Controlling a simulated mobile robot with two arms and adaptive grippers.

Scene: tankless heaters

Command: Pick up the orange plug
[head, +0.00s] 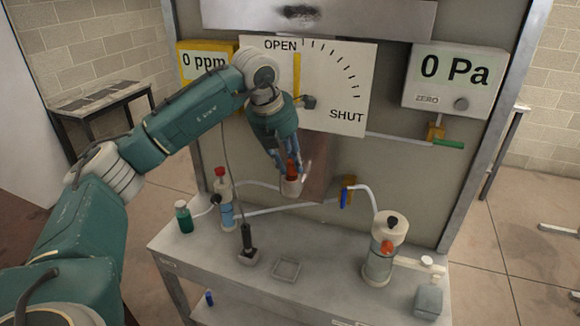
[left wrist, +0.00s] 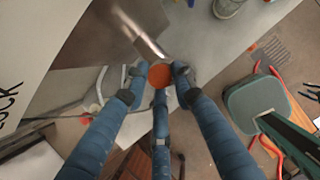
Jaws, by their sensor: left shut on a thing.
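The orange plug (head: 291,170) is in front of the panel in the head view, just above a pale cup-like fitting (head: 291,187). My left gripper (head: 288,166) reaches down to it with blue fingers shut around it. In the left wrist view the round orange face of the plug (left wrist: 160,76) sits between the fingertips of my left gripper (left wrist: 158,80). The fingers hide part of the plug, and I cannot tell whether it still touches the fitting. My right gripper is not in view.
A dial board (head: 340,85) and pressure display (head: 455,80) are behind. The front middle of the bench is mostly clear.

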